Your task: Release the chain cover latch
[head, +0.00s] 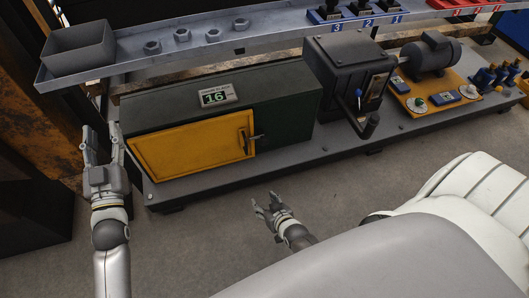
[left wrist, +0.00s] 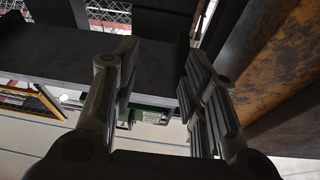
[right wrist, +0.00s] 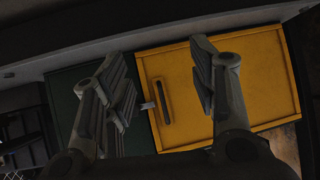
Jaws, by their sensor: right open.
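The chain cover is a yellow panel (head: 185,150) on the front of a dark green housing (head: 285,120). Its latch (head: 250,140) is a small grey handle at the panel's right edge, over a dark slot. In the right wrist view the latch (right wrist: 147,105) juts from the slotted edge of the yellow panel (right wrist: 260,85), between my open fingers but beyond them. My right gripper (head: 266,202) is open and empty, in front of and below the latch, apart from it. My left gripper (head: 101,145) is open and empty, beside the left end of the housing.
A metal shelf (head: 120,55) with nuts and a grey bin (head: 78,48) runs behind. The floor in front is clear.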

